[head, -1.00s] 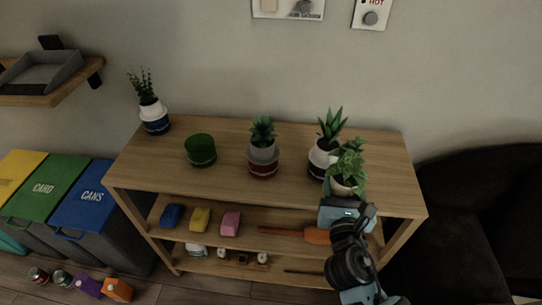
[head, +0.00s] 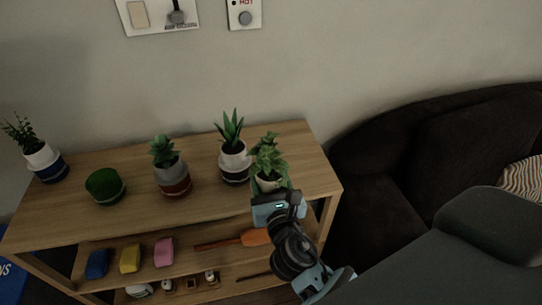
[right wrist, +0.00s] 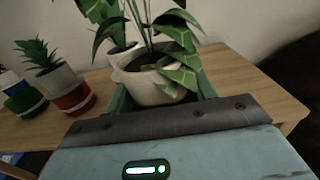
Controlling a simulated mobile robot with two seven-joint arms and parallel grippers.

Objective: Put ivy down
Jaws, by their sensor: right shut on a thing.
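The ivy (head: 268,160) is a leafy plant with pale-edged leaves in a cream pot (right wrist: 150,86). My right gripper (head: 270,187) is shut on this pot, with a teal finger on each side of it in the right wrist view. The pot is upright over the right part of the wooden shelf unit's top (head: 308,165), near its front edge. I cannot tell whether its base touches the wood. An aloe-like plant in a white and black pot (head: 235,166) is close on its left. My left gripper is not in view.
A succulent in a grey and red pot (head: 172,178), a green pot (head: 104,187) and a plant in a white and blue pot (head: 46,163) stand further left. Bare wood lies right of the ivy. A dark sofa (head: 430,145) is beside the shelf.

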